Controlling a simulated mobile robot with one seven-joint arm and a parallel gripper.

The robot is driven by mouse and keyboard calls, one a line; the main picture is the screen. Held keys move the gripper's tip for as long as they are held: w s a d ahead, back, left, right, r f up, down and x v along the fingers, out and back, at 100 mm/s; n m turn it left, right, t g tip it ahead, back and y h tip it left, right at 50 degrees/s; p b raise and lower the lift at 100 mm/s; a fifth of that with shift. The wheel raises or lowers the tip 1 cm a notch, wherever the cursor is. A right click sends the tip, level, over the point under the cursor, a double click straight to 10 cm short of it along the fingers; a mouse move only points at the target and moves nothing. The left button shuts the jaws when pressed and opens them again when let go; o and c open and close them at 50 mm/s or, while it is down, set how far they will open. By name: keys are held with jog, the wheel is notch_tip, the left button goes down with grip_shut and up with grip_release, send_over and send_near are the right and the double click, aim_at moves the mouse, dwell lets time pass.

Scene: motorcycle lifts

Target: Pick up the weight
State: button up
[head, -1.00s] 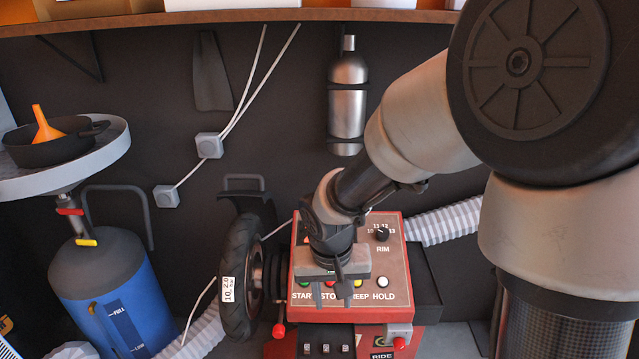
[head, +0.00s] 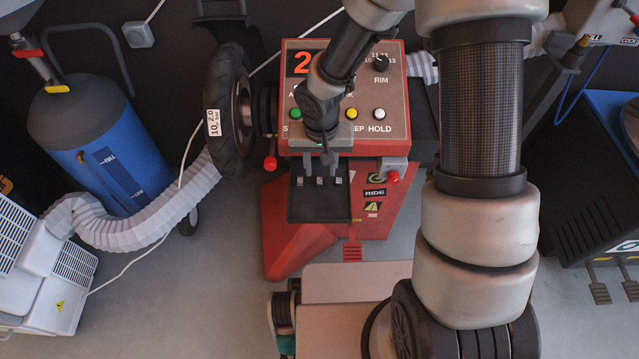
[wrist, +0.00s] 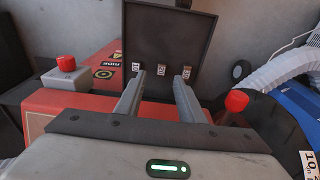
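Several small metal weights lie in a row on the black tray (head: 318,208) at the front of the red wheel balancer. In the head view they are a left weight (head: 300,181), a middle weight (head: 319,181) and a right weight (head: 338,181). The wrist view shows the same row from the opposite side, with its middle weight (wrist: 162,68) between my finger lines. My gripper (wrist: 160,77) is open and empty, its two fingers apart and pointing towards the row. In the head view my gripper (head: 326,158) is just behind the weights; its height above the tray is unclear.
The red balancer's sloped panel (head: 375,95) stands behind the tray. A tyre (head: 228,115) is mounted at left. Red-tipped knobs (head: 270,163) (head: 393,177) flank the tray. A ribbed white hose (head: 130,228) and blue tank (head: 105,130) are farther left.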

aim_at(319, 180)
jog(key=f, duration=0.1)
jog(key=f+b, duration=0.1)
jog(key=f, duration=0.1)
jog(key=f+b, duration=0.1)
jog(key=f, duration=0.1)
jog(key=shift+w+a+f, duration=0.15)
jog(key=shift+w, duration=0.15)
grip_shut()
